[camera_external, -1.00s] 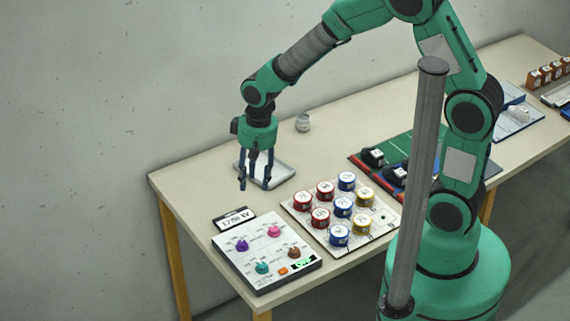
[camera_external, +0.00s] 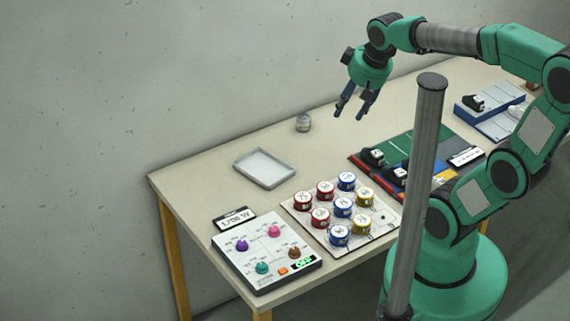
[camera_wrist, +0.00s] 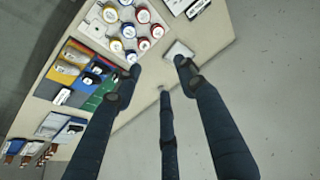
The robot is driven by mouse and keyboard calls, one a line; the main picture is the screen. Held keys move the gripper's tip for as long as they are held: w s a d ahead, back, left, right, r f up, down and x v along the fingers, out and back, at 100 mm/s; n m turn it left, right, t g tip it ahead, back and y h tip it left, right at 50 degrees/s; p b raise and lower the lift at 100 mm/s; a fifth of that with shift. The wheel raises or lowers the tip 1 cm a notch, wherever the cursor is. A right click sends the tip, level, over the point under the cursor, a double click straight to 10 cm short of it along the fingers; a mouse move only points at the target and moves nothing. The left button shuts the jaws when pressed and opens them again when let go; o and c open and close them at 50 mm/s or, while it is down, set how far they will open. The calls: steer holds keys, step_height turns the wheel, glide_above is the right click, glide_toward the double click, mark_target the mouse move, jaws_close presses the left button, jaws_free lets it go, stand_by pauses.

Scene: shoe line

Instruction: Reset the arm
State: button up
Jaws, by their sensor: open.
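My gripper (camera_external: 353,106) hangs in the air above the back part of the table, right of the small grey jar. Its dark fingers are spread apart with nothing between them. In the wrist view my gripper (camera_wrist: 160,78) shows its fingers apart and empty, with the table and floor far below. My arm is raised and bent back toward its base.
The table (camera_external: 215,172) holds a shallow grey tray (camera_external: 265,168), a small jar (camera_external: 303,123), a knob panel (camera_external: 250,262) and a board (camera_external: 300,222) with several red, blue and yellow round pieces. A coloured mat (camera_external: 425,147) with black shoes lies right. A grey post (camera_external: 420,180) stands in front.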

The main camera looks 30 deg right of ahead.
steer(key=s+d+r+t, duration=0.1)
steer(key=s+d, duration=0.3)
steer(key=s, duration=0.2)
steer(key=shift+s+d+r+h+b, duration=0.2)
steer(key=shift+s+r+h+b, duration=0.1)
steer(key=shift+s+r+b, duration=0.1)
